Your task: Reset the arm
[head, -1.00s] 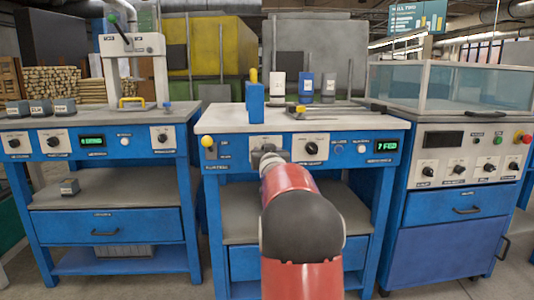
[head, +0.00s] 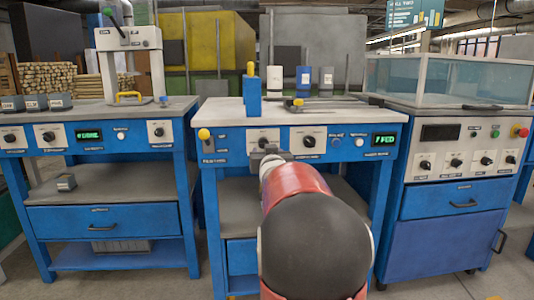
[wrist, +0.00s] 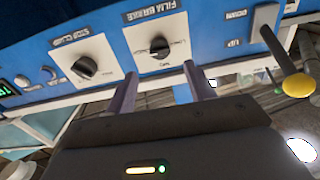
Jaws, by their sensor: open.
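My gripper (wrist: 162,84) shows in the wrist view with its two fingers apart and nothing between them. The fingers point at the blue front panel of the middle bench, close to two black knobs on white plates, the left knob (wrist: 84,67) and the right knob (wrist: 159,48). In the head view my red and black arm reaches forward to this panel, and my gripper (head: 265,153) is small and partly hidden by the arm. I cannot tell whether the fingers touch the panel.
The middle bench top (head: 225,112) holds a blue block (head: 253,98) and several bottles (head: 304,80). A yellow-ended lever (wrist: 298,86) sticks out beside my gripper. A left bench (head: 95,118) carries a press (head: 128,38). A glass-topped cabinet (head: 450,205) stands right.

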